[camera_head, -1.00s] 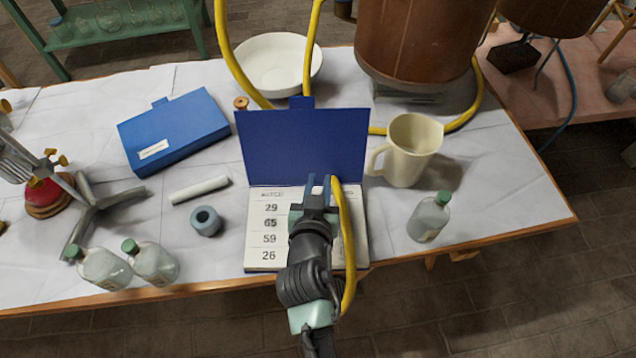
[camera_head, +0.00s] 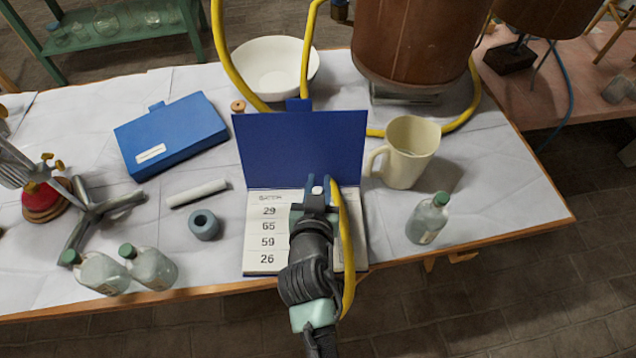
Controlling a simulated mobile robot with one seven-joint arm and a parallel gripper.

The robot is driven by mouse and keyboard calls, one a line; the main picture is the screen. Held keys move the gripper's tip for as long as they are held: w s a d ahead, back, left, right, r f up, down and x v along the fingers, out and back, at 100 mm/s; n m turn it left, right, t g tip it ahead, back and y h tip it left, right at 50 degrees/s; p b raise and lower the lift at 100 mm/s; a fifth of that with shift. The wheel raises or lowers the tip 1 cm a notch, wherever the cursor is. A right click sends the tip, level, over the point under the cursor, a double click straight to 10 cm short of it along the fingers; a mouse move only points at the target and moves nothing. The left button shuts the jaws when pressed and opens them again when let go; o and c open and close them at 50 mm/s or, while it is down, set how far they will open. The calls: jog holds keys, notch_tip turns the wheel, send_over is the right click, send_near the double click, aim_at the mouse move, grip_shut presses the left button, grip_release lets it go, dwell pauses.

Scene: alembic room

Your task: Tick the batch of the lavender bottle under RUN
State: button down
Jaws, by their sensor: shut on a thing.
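An open blue folder (camera_head: 300,148) lies at the table's front edge. Its white sheet (camera_head: 262,245) lists batches 29, 65, 59 and 26 under a small heading. My gripper (camera_head: 319,183) is over the sheet's right part, hiding any RUN heading and most of that column. It is shut on a small pale thing (camera_head: 317,190), mostly hidden; I cannot tell what it is or whether it touches the sheet.
A cream jug (camera_head: 408,155) stands right of the folder, below a large copper vessel (camera_head: 408,45). A blue case (camera_head: 170,138), pale rod (camera_head: 198,193), blue-grey ring (camera_head: 204,224) and metal stand (camera_head: 95,212) lie left. A white bowl (camera_head: 275,65) is behind.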

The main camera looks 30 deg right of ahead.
dwell(0.3)
notch_tip(320, 180, up, 6)
jog(key=p, duration=0.5)
dwell(0.7)
